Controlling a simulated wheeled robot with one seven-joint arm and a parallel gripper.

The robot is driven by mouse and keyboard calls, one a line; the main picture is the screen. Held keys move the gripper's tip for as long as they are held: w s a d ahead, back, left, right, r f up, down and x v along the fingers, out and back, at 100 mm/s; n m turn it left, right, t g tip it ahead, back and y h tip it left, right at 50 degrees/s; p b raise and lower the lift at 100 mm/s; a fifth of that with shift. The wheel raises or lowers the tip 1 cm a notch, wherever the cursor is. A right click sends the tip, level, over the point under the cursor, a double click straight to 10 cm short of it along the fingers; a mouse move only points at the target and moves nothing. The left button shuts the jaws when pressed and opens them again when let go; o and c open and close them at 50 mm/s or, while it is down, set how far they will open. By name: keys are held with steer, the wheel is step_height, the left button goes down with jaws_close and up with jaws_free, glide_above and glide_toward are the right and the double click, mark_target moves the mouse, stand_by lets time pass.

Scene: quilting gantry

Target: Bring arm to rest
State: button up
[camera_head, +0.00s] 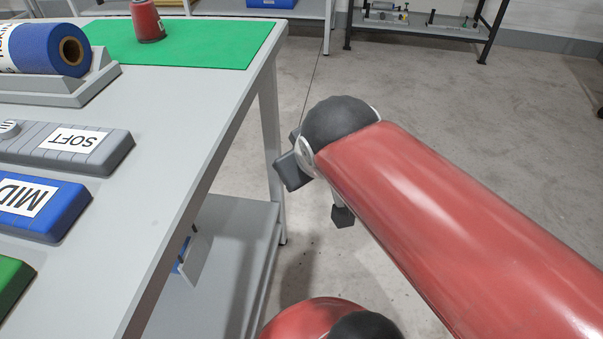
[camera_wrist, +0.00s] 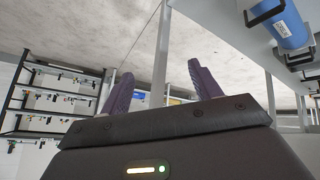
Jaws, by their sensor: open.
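My arm reaches out from the lower right in the head view, over open floor just right of the grey table (camera_head: 190,130). Its gripper end is mostly hidden behind the dark wrist joint and the red arm link. In the wrist view my gripper (camera_wrist: 160,85) shows two purple fingers spread well apart, with nothing between them. It is open, empty and clear of the table.
On the table are a green mat (camera_head: 200,50), a red spool (camera_head: 147,22), a blue roll (camera_head: 45,50), a grey SOFT block (camera_head: 100,155) and a blue MID block (camera_head: 65,215). A black shelf (camera_head: 420,30) stands at the back. The floor (camera_head: 480,120) right of the table is clear.

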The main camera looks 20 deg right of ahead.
steer(key=s+a+f+m+g+y, duration=0.1)
steer(key=s+a+f+m, duration=0.1)
steer(key=s+f, duration=0.2)
steer(key=shift+s+a+g, duration=0.35)
steer(key=shift+g, duration=0.05)
steer(key=shift+o, duration=0.4)
stand_by(0.5)
